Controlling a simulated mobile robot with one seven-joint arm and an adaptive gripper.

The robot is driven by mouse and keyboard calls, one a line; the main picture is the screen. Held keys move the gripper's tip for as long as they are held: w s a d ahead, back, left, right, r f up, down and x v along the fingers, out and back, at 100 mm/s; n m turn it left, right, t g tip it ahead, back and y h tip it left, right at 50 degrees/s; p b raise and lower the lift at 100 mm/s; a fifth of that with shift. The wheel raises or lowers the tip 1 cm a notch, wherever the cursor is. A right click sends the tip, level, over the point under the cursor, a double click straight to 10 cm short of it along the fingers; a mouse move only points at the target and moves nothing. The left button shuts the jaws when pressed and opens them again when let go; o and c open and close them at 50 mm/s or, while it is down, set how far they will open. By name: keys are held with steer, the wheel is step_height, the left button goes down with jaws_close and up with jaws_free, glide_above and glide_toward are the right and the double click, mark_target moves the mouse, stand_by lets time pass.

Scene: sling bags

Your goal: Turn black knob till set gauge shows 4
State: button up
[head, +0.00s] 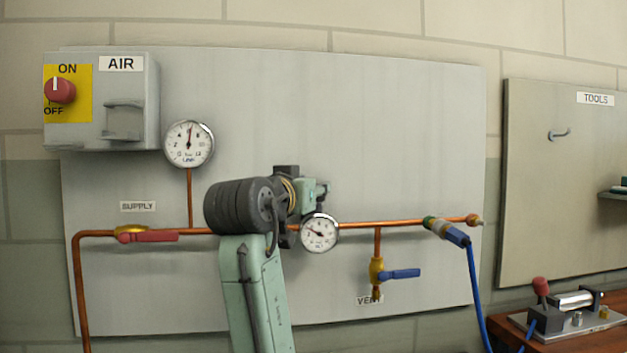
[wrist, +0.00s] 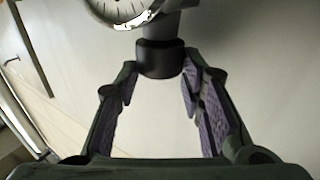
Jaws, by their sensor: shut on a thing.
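The black knob (wrist: 160,60) sits between my gripper's fingers in the wrist view, below a grey metal body. My gripper (wrist: 161,78) is shut on it, with one purple-padded finger at each side. In the head view my arm hides the knob. The small white gauge (head: 319,232) on the copper pipe, which I take for the set gauge, shows just right of my arm. Its needle points left and slightly up; its numerals are too small to read. Part of a gauge dial (wrist: 122,8) shows at the top of the wrist view.
The LINE gauge (head: 188,143) stands upper left, its needle near the top. A red-handled supply valve (head: 148,236) lies left, a blue-handled vent valve (head: 400,274) right. A blue hose (head: 474,290) hangs at right. The AIR box (head: 130,105) has a red switch (head: 60,90).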

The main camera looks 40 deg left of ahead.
steer(key=shift+s+a+r+m+t+h+p, duration=0.1)
steer(key=shift+a+m+t+h+p, duration=0.1)
steer(key=shift+m+h+p, duration=0.55)
steer(key=shift+a+m+t+h+p, duration=0.15)
steer(key=shift+m+h, duration=0.3)
steer(key=shift+h, duration=0.9)
steer(key=o, duration=1.1)
steer(key=shift+o, duration=0.2)
steer(key=s+d, duration=0.1)
steer(key=s, duration=1.1)
steer(key=shift+t, duration=0.25)
